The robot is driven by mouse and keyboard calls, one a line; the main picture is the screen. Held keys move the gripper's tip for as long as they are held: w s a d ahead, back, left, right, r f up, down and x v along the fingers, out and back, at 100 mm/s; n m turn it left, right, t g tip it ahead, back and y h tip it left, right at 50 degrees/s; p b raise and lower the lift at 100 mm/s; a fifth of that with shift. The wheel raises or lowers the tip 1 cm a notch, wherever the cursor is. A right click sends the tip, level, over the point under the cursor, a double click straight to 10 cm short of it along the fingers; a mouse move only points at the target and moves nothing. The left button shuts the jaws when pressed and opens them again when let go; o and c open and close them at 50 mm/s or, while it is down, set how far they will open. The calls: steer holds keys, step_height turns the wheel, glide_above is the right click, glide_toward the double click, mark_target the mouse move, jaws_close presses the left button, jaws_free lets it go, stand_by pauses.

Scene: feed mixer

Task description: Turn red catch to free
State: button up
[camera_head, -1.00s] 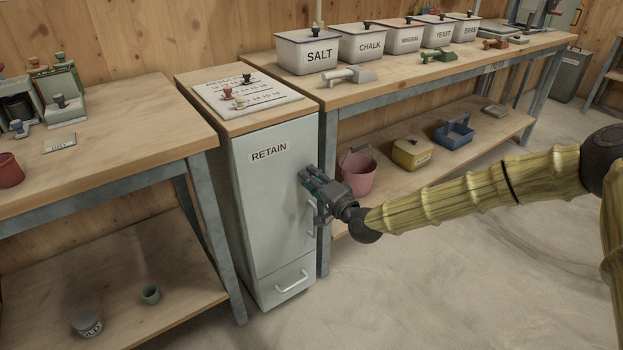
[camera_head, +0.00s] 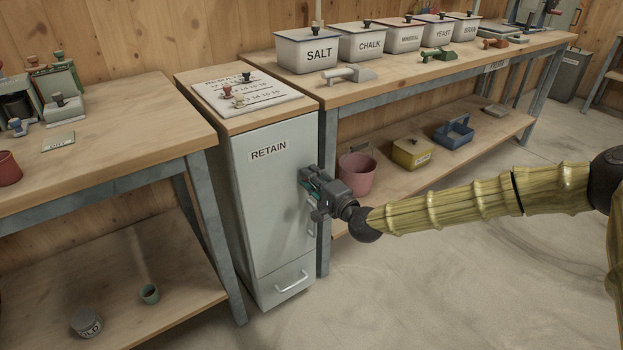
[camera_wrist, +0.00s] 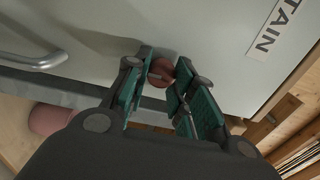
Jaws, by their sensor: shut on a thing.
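The red catch (camera_wrist: 161,72) is a small round reddish-brown knob on the pale grey door of the RETAIN cabinet (camera_head: 262,205). In the wrist view it sits between the fingertips of my gripper (camera_wrist: 160,82), which is shut on it. In the head view my gripper (camera_head: 308,180) is against the upper right part of the door and hides the catch. The door handle (camera_wrist: 35,60) shows at the left in the wrist view. The cabinet door appears closed.
A board with stamps (camera_head: 248,95) lies on the cabinet top. A pink bucket (camera_head: 357,172) stands on the lower shelf behind my gripper. Labelled bins, such as SALT (camera_head: 307,50), line the right bench. The floor in front is clear.

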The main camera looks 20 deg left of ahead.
steer(key=shift+w+d, duration=0.1)
steer(key=o, duration=1)
steer(key=shift+o, duration=0.2)
steer(key=v, duration=1.2)
steer(key=shift+f, duration=0.1)
